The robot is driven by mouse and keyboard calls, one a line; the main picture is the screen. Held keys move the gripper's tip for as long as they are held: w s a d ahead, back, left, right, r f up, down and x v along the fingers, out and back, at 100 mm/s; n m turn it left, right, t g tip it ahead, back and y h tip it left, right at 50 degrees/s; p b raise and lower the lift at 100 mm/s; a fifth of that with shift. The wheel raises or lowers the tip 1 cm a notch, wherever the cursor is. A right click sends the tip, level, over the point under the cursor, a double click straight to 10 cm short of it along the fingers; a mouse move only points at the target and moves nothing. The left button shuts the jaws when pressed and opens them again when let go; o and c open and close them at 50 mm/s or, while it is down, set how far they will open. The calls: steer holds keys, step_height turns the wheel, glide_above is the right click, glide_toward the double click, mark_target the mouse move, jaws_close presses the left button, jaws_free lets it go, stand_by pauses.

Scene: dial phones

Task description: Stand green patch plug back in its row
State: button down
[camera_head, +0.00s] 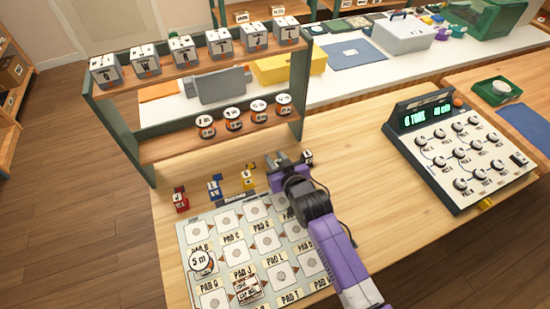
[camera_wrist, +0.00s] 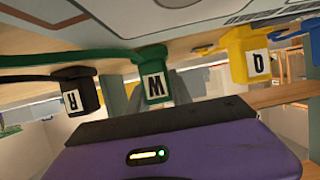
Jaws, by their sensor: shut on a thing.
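The green patch plug (camera_wrist: 154,75) shows in the wrist view with a white letter tag and a green cord running left. It sits between the black plug (camera_wrist: 77,92) and the yellow plug (camera_wrist: 247,55), just beyond my gripper's dark front edge. My gripper (camera_head: 281,163) is at the row behind the pad board and is shut on the green plug. In the head view the gripper hides most or all of the green plug. The yellow plug (camera_head: 248,180) is left of it and the black plug (camera_head: 308,158) right.
A blue plug (camera_head: 215,190) and a red plug (camera_head: 180,200) stand farther left. The pad board (camera_head: 190,235) lies in front, carrying a "5 m" disc (camera_head: 200,262) and a small block (camera_head: 248,289). A shelf (camera_head: 150,152) stands behind; a dial console (camera_head: 465,155) is right.

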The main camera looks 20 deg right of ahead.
steer(key=shift+f, duration=0.15)
steer(key=c, duration=1.1)
jaws_free()
steer(key=shift+c, duration=0.2)
steer(key=v, duration=1.2)
steer(key=shift+r, duration=0.25)
